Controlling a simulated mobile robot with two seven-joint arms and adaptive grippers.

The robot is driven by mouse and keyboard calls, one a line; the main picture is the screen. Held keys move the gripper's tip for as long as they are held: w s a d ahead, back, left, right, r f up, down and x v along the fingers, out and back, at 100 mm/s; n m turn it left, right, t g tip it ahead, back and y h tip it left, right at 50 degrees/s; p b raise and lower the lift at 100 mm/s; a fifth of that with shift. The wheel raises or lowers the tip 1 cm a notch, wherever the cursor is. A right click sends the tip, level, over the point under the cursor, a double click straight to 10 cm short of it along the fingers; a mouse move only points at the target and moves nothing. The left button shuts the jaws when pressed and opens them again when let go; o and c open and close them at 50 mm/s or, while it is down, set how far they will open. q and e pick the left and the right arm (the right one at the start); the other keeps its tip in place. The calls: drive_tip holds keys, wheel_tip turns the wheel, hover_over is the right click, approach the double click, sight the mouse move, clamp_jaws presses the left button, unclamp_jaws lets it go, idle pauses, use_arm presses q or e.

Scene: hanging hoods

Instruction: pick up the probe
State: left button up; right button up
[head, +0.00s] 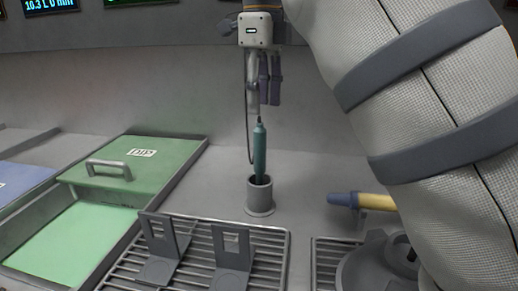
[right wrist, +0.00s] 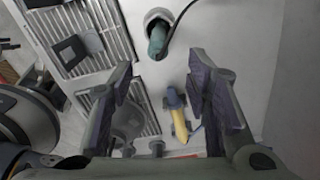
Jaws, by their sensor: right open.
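My left gripper is not in view.
A yellow-handled tool with a blue end (head: 360,200) lies right of the holder. A slatted rack (head: 275,243) with upright grey brackets stands in front. A green bin with a handled lid (head: 150,165) is at the left. The cable hangs close beside my right gripper.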

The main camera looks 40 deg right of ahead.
sight(260, 173)
drive_tip(key=shift+w+d+f, duration=0.1)
drive_tip(key=shift+f, duration=0.05)
drive_tip(key=f, duration=1.1)
drive_tip(key=shift+a+f+p, duration=0.2)
drive_tip(key=shift+a+p, duration=0.1)
clamp_jaws()
